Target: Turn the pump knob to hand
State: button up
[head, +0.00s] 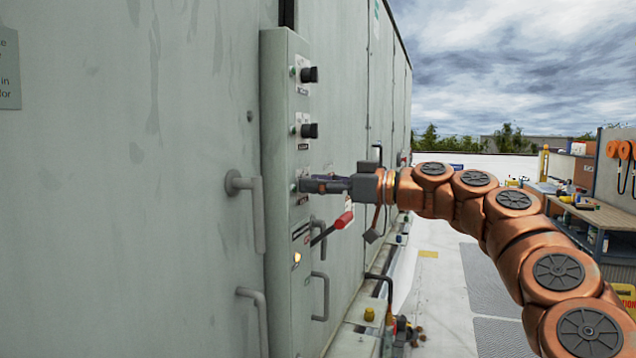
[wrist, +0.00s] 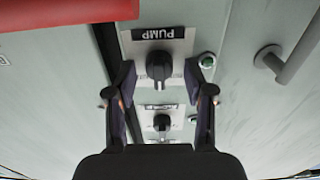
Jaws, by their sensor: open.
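The pump knob (wrist: 159,68) is a black rotary knob on a pale plate with a dark PUMP label (wrist: 158,33), which appears upside down in the wrist view. Its grip bar looks upright in that picture. My gripper (wrist: 160,84) is open, with one finger on each side of the knob and a gap visible on both sides. In the head view my gripper (head: 308,184) reaches the lowest knob position on the grey control panel (head: 277,130), and its fingers hide the knob there. The position markings are too small to read.
Two more black knobs (head: 310,75) and (head: 310,130) sit above on the panel. A red-handled lever (head: 343,220) and a lit lamp (head: 297,258) are just below my gripper. Grey door handles (head: 257,215) stick out nearby. Open roof lies to the right.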

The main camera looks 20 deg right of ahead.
jog(key=shift+c, duration=0.3)
grip_shut()
jog(key=shift+w+d+m+p, duration=0.1)
jog(key=shift+m+p, duration=0.5)
jog(key=shift+m, duration=1.65)
jog(key=shift+w+d+m+p, duration=0.1)
jog(key=shift+m+p, duration=0.5)
jog(key=shift+m, duration=1.65)
jog(key=shift+o, duration=0.3)
grip_release()
